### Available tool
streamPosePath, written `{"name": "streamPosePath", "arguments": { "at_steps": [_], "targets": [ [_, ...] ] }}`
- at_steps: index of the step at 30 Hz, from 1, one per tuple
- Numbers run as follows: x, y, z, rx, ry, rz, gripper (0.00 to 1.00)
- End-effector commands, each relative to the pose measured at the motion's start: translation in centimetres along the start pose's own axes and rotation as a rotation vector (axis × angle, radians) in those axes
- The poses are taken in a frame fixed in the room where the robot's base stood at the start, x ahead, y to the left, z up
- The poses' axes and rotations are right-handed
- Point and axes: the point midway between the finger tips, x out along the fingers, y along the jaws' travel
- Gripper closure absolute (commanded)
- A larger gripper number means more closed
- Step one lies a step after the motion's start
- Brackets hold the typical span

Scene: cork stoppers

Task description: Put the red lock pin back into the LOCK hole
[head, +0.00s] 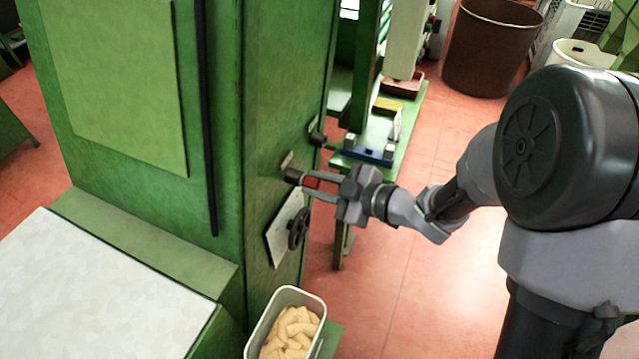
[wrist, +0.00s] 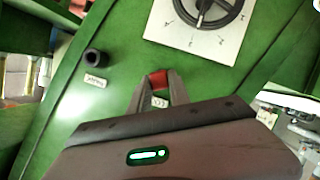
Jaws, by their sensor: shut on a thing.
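The red lock pin (wrist: 159,79) is held between the fingertips of my gripper (wrist: 160,84), in front of the green machine panel. In the head view my gripper (head: 308,184) points left at the panel, and a bit of red shows between its fingers. The fingertips are close to a dark round socket (head: 293,175); I cannot tell whether the pin is inside it. A second black socket (wrist: 93,57) stands empty-handed to the left in the wrist view, with a small label (wrist: 95,80). Another label (wrist: 158,101) shows between my fingers; its lettering is too small to read.
A white plate with a dark handwheel (wrist: 208,12) is on the panel near my gripper. A bin of corks (head: 288,330) stands below. A green bench (head: 405,130) with blue and yellow parts lies behind.

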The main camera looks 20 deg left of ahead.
Motion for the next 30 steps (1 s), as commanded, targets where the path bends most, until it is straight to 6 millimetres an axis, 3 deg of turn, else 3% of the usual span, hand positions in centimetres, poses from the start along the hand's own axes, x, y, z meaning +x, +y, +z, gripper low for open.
{"name": "streamPosePath", "arguments": {
  "at_steps": [1, 2, 5, 6, 20, 23, 30],
  "targets": [
    [0.1, 0.0, 0.0, 0.0, 0.0, 0.0, 1.0],
    [0.1, 0.0, 0.0, 0.0, 0.0, 0.0, 0.73],
    [0.1, 0.0, 0.0, 0.0, -0.001, 0.0, 0.53],
    [0.0, 0.0, 0.0, 0.0, -0.001, 0.0, 0.52],
    [-0.5, 0.1, 0.0, 0.002, -0.002, 0.002, 0.52],
    [-2.4, 0.3, -0.2, 0.002, -0.003, 0.004, 0.52],
    [-10.2, 0.5, -0.4, 0.003, -0.005, 0.007, 0.52]
  ]
}}
